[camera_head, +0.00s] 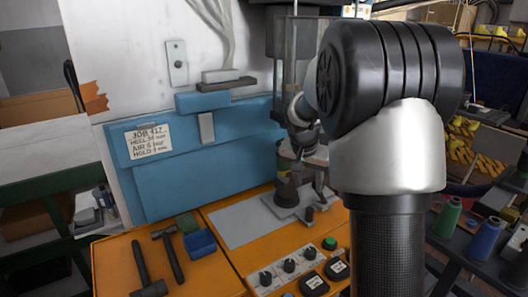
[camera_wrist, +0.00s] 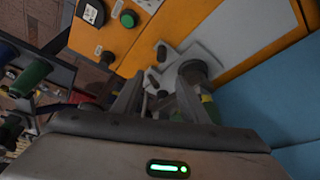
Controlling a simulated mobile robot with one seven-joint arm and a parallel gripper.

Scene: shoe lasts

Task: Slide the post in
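A dark, round, post-like piece (camera_head: 288,191) stands on a pale metal plate (camera_head: 279,207) on the orange bench. A shorter dark peg (camera_head: 309,214) stands near the plate's front right edge. I cannot tell for certain which is the task's post. In the wrist view the round piece (camera_wrist: 194,70) is just beyond the right fingertip, and the short peg (camera_wrist: 162,52) is ahead of the gap. My gripper (camera_wrist: 158,88) has its two fingers apart, with small dark parts behind the gap. I see nothing clearly gripped. My arm hides much of the fixture in the head view.
A control panel with knobs (camera_head: 289,265) and a green button (camera_head: 329,243) lies in front of the plate. A blue panel (camera_head: 205,165) stands behind. Thread spools (camera_head: 484,237) are at right.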

